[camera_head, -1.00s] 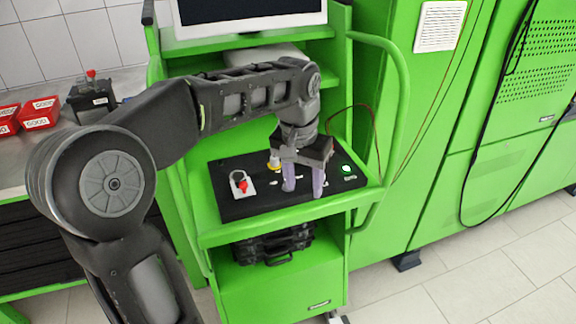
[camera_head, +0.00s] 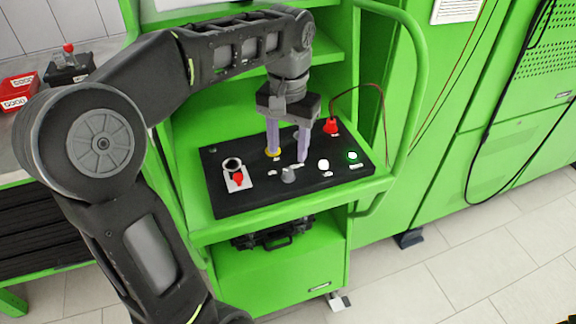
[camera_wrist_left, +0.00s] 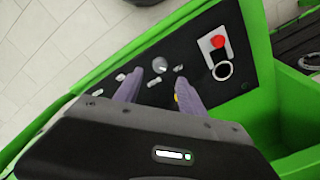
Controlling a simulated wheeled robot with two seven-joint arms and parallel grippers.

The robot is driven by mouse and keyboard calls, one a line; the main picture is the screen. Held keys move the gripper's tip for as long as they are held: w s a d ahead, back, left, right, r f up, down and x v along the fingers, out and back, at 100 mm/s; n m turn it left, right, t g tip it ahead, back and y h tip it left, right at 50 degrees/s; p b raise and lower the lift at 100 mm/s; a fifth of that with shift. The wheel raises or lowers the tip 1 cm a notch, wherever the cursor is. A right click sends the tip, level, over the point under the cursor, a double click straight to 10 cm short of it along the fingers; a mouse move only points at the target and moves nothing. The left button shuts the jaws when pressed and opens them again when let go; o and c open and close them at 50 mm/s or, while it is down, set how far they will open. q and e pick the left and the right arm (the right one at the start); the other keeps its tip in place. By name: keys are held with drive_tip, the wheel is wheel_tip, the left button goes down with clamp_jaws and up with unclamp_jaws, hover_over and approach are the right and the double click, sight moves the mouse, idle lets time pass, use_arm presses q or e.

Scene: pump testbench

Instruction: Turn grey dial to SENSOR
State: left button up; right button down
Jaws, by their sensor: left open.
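The grey dial (camera_head: 288,175) stands on the black panel (camera_head: 235,202), near the panel's front middle. Which way it points is too small to read. My left gripper (camera_head: 287,157) is open, fingers down, just behind the dial in the head view. Its two purple fingers are apart with nothing held between them. In the left wrist view the dial (camera_wrist_left: 160,65) shows just beyond the gap between the fingertips (camera_wrist_left: 159,78), clear of both. Small white labels sit around the dial, unreadable. My right gripper is out of view.
A red switch (camera_head: 238,178) on a white plate is left on the panel. A yellow ring (camera_head: 273,153) is by the left finger. A white button (camera_head: 323,164), a green-lit button (camera_head: 352,156) and a red mushroom button (camera_head: 331,126) are to the right. A green rail (camera_head: 413,95) bounds the right side.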

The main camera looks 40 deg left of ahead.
sight(288, 171)
use_arm(q)
wheel_tip(288, 171, down, 6)
drive_tip(key=shift+f, duration=0.2)
clamp_jaws()
idle(0.6)
